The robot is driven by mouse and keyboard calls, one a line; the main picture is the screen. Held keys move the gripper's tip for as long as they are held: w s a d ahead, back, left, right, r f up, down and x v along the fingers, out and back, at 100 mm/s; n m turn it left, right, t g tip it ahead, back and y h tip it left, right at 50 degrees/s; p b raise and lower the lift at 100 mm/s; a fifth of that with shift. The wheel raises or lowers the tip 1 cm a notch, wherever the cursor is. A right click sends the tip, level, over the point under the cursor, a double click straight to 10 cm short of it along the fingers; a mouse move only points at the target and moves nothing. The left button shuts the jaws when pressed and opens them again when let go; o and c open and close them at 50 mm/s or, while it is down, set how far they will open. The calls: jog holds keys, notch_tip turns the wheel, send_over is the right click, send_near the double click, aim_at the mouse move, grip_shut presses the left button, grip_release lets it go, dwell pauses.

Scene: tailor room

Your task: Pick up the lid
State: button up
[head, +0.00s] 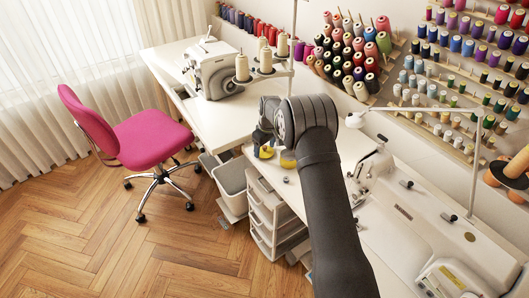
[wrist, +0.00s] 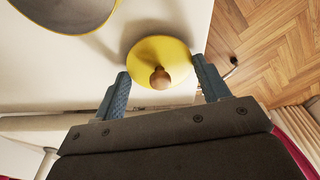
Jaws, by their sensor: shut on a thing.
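The lid (wrist: 172,51) is a round yellow disc with a brown wooden knob, seen from above in the wrist view. My gripper (wrist: 164,84) is shut on it, with one blue-grey finger at each side of its rim. In the head view the lid (head: 265,153) shows as a small yellow patch below my gripper (head: 262,142), partly hidden by it. A shadow lies beside the lid on the white table; I cannot tell how far the lid is above the top. A grey pot with a yellow rim (wrist: 62,14) stands apart from it, cut off by the frame.
The white table (head: 222,124) ends close to the lid, with wooden floor (head: 190,245) beyond. A sewing machine (head: 213,70) and thread cones (head: 265,58) stand behind. A pink chair (head: 150,140) is at left. Thread racks line the wall.

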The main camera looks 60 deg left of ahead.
aim_at(265, 146)
jog(key=shift+r, duration=0.15)
notch_tip(265, 146, up, 4)
jog(key=shift+w+d+r, duration=0.1)
jog(key=shift+r, duration=0.1)
jog(key=w+d+r, duration=0.6)
jog(key=d, duration=0.3)
jog(key=shift+s+d+f, duration=0.1)
jog(key=shift+s+f, duration=0.1)
jog(key=shift+f, duration=0.75)
jog(key=shift+s+f, duration=0.15)
jog(key=shift+f, duration=0.8)
jog(key=shift+s+d+f, duration=0.1)
jog(key=shift+s+f, duration=0.1)
jog(key=shift+f, duration=0.75)
jog(key=shift+f, duration=0.6)
jog(key=o, duration=0.7)
jog(key=shift+c, duration=0.2)
